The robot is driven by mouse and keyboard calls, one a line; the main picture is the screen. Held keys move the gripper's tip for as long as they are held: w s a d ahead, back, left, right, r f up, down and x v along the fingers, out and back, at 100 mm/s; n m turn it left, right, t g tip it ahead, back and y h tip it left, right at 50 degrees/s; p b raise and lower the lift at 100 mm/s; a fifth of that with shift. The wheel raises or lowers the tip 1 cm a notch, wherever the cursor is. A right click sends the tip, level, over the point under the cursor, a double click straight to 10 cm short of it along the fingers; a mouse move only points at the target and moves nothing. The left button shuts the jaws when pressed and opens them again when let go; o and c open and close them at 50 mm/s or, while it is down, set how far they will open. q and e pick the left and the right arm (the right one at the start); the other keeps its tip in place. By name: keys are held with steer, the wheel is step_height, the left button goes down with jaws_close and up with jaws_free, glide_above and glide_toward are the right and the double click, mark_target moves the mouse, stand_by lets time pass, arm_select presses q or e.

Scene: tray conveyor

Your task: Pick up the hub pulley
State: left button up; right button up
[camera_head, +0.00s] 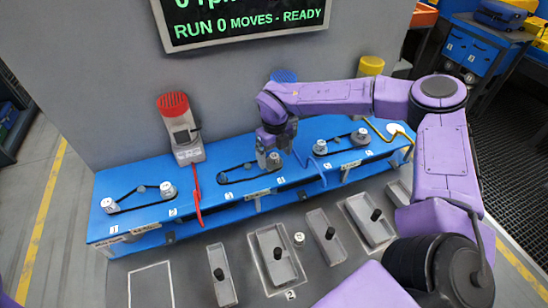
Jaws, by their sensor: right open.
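My right gripper (268,158) points down over the middle of the blue bench (235,196). Its fingers are apart, close to a silver pulley at the right end of a black belt; I cannot tell whether they touch it. Other silver pulleys with belts stand on the bench at the left (167,190) and at the right (320,147). A small loose silver cylinder (299,239) stands on the grey table between the trays. I cannot tell which of these is the hub pulley. My left gripper is out of view.
Grey trays with black knobs (221,290) line the front table. A red-capped post (174,112) with a red cable rises at the bench's left, and a grey wall with a screen (245,22) stands behind. A bare outlined area (150,285) is at the front left.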

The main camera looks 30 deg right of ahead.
steer(key=shift+w+a+f, duration=0.1)
steer(key=shift+w+f, duration=0.1)
steer(key=shift+f, duration=0.35)
steer(key=shift+w+f, duration=0.15)
steer(key=shift+f, duration=0.35)
steer(key=shift+s+r, duration=0.15)
steer(key=shift+s, duration=0.25)
steer(key=c, duration=1.2)
